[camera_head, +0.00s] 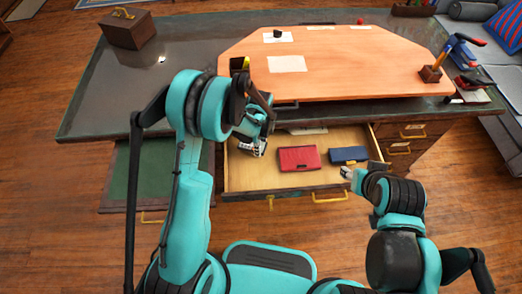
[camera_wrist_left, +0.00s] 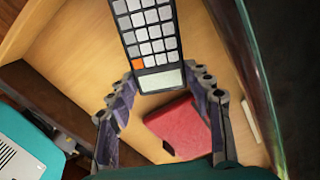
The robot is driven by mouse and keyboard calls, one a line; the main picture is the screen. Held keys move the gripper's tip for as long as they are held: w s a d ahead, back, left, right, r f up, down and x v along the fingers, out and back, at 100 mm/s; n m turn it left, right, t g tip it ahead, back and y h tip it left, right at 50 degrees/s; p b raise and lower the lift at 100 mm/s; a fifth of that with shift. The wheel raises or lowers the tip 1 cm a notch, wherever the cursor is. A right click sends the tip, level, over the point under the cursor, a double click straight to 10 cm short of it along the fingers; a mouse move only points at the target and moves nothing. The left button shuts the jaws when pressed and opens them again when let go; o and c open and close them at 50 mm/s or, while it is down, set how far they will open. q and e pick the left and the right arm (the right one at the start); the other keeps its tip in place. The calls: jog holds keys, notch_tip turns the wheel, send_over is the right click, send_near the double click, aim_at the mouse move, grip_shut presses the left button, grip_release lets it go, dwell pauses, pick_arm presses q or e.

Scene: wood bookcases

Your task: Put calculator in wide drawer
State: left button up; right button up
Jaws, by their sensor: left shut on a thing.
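The calculator (camera_wrist_left: 152,35), dark with pale keys, one orange key and a light screen, lies between the fingertips of my left gripper (camera_wrist_left: 163,82) in the left wrist view. My left gripper (camera_head: 255,135) is shut on it over the left part of the open wide drawer (camera_head: 245,180). In the head view the calculator (camera_head: 252,147) is small and partly hidden by the gripper; I cannot tell whether it touches the drawer floor. My right gripper (camera_head: 347,173) is at the drawer's front right corner, and its fingers are too small to read.
A red case (camera_head: 299,158) and a blue case (camera_head: 348,155) lie in the drawer. The red case also shows below the calculator in the left wrist view (camera_wrist_left: 182,130). The desk top (camera_head: 85,110) overhangs the drawer's back. Small drawers (camera_head: 404,131) are at right.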

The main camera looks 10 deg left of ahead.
pick_arm(q)
notch_tip(320, 180, down, 4)
jog(key=shift+r+b, duration=0.15)
jog(key=shift+b, duration=0.65)
jog(key=shift+r, duration=0.1)
jog(key=shift+f, duration=0.2)
jog(key=o, duration=1.2)
jog(key=shift+r, duration=0.1)
